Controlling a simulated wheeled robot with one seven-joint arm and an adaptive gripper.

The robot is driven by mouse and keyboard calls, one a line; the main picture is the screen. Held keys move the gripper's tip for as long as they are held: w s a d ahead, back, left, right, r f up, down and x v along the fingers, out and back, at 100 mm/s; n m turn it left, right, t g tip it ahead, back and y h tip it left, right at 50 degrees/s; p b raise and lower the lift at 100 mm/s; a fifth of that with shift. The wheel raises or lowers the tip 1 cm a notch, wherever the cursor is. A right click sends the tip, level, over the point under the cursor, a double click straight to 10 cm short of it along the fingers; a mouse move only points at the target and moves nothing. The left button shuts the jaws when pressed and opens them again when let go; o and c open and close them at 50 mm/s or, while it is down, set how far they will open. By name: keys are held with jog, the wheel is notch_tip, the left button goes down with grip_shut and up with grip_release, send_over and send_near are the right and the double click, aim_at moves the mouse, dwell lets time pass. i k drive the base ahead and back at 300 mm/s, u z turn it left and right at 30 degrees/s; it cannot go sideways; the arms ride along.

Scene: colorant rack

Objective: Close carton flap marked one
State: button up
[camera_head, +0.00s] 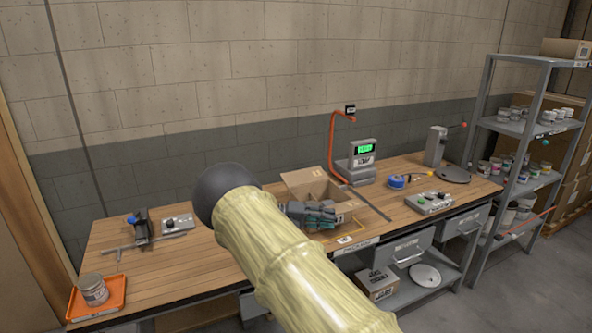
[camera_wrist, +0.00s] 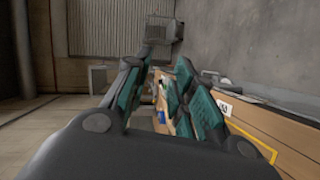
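The open cardboard carton (camera_head: 303,180) stands on the wooden workbench, with its back and side flaps raised. Its near part is mostly hidden by my gripper and arm. No flap marking is readable, so I cannot tell which flap is marked one. My gripper (camera_head: 312,213), dark with teal finger pads, is in front of the carton in the head view; contact cannot be told. In the wrist view, my gripper (camera_wrist: 158,100) has its fingers apart with a gap between them and nothing held.
The workbench (camera_head: 185,262) also bears a scale (camera_head: 362,160) with a green display, a button box (camera_head: 430,203), a blue tape roll (camera_head: 397,182) and an orange tray (camera_head: 97,298) with a can. A metal shelf rack (camera_head: 510,127) stands at the right.

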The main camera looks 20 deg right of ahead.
aim_at(314, 174)
jog(key=i, duration=1.75)
